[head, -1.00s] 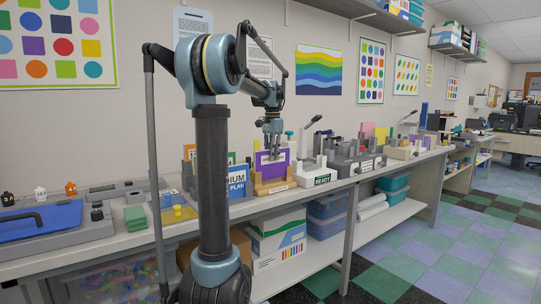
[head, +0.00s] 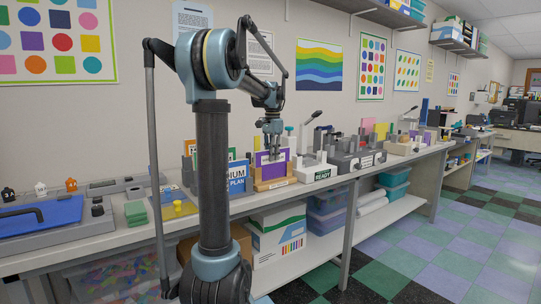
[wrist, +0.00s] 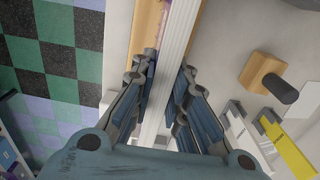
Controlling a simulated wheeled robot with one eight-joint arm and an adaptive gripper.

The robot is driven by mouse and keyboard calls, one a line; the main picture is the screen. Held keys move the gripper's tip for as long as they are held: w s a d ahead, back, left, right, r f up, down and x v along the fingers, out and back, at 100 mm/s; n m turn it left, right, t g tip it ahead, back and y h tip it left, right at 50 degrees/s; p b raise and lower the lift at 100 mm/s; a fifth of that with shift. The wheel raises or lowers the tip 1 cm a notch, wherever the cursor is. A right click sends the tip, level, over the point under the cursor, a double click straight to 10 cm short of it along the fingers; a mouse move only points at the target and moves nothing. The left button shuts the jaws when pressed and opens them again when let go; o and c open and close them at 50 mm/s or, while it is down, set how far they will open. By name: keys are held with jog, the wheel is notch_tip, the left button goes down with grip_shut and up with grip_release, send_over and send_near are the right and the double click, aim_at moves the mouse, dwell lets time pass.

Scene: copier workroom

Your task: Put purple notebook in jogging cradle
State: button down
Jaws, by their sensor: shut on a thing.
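The purple notebook (head: 273,169) stands upright on the bench in the head view, with its lower edge at a wooden holder (head: 275,185) that has a label on its front. I cannot read that label or tell if the notebook rests on the holder's floor. My gripper (head: 272,150) points down from above and is shut on the notebook's upper part. In the wrist view my fingers (wrist: 169,90) lie on both sides of the white page edge (wrist: 165,75). Tan wood (wrist: 146,28) shows beside the pages. The notebook's lower part is hidden there.
A blue "PLAN" booklet (head: 238,178) stands just left of the holder. A grey device with a "READY" sign (head: 322,175) stands close on the right. The aisle floor (head: 430,240) is clear.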

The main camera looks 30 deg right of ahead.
jog(key=shift+f, duration=0.1)
jog(key=c, duration=1.5)
grip_release()
notch_tip(320, 180, up, 12)
